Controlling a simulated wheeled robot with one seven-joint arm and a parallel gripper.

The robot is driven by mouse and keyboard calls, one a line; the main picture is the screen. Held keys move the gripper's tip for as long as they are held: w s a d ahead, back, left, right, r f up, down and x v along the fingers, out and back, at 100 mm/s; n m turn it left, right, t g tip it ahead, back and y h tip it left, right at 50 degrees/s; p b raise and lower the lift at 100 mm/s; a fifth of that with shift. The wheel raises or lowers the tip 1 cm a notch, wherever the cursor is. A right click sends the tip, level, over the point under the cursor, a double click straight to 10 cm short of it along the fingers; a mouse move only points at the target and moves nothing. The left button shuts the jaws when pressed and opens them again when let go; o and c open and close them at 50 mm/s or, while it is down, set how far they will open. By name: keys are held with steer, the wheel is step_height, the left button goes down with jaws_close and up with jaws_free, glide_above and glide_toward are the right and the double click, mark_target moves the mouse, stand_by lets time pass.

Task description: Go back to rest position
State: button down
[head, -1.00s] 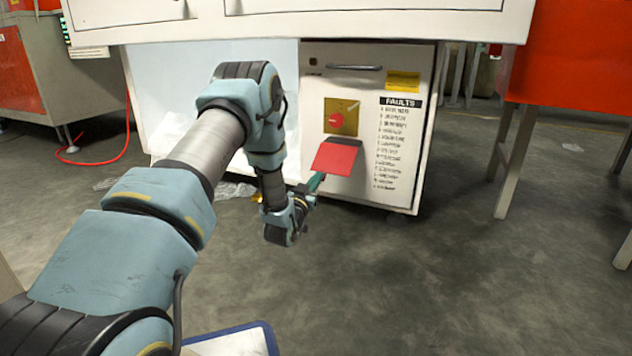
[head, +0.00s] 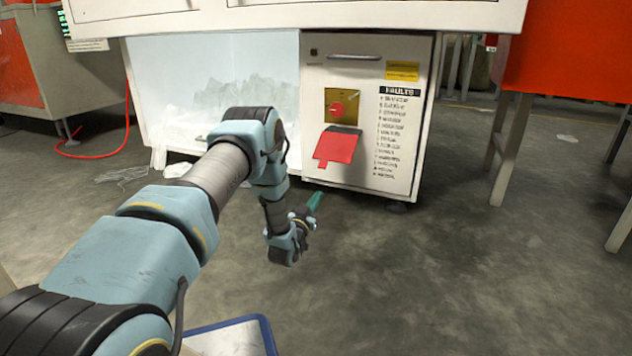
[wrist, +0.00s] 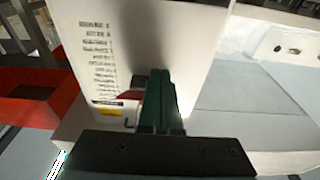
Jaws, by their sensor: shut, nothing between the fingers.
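My gripper (head: 314,201) is in the middle of the head view, in front of and below the white cabinet's front panel (head: 350,80). Its green fingers are together with nothing between them, and they point up toward the panel. The wrist view shows the closed green fingers (wrist: 160,102) in front of the panel, which appears turned around there. A red flap (head: 337,147) hangs on the panel below a brass plate with a red knob (head: 337,109). The fingers look apart from the flap in the head view.
The white counter (head: 300,18) overhangs the cabinet. An open bay (head: 180,62) left of the panel holds crumpled clear film (head: 245,92). An orange-red table (head: 568,50) stands at right. Grey floor (head: 440,270) is clear in front. A blue-edged tray (head: 235,335) lies at the bottom.

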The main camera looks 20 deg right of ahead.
steer(key=shift+a+r, duration=0.15)
steer(key=shift+a, duration=0.05)
steer(key=w+a+r+n+g+y+p, duration=0.1)
steer(key=w+a+r+y+p, duration=0.15)
steer(key=r, duration=0.35)
steer(key=w+a+r+y+p, duration=0.2)
steer(key=a+r+p, duration=0.2)
steer(key=r, duration=0.2)
steer(key=s+a+r+n+g+y+p, duration=0.2)
steer(key=a+r+g+y+p, duration=0.15)
steer(key=a+r+p, duration=0.45)
steer(key=s+a+r+n+g+y+p, duration=0.1)
steer(key=s+a+r+g+y+p, duration=0.15)
steer(key=s+a+r, duration=0.65)
steer(key=s+a+r+n+g+y+p, duration=0.15)
steer(key=s+a+r+g+p, duration=0.3)
steer(key=s, duration=0.75)
steer(key=s+a+r+n+g+y+p, duration=0.1)
steer(key=s+a+r+n+g+p, duration=0.15)
steer(key=s+a+r, duration=0.6)
step_height(320, 180, up, 36)
steer(key=s+t+p, duration=0.1)
steer(key=p, duration=3.7)
steer(key=shift+s+a+m, duration=0.25)
steer(key=shift+s+m, duration=0.05)
steer(key=shift+s, duration=0.05)
steer(key=shift+f, duration=0.2)
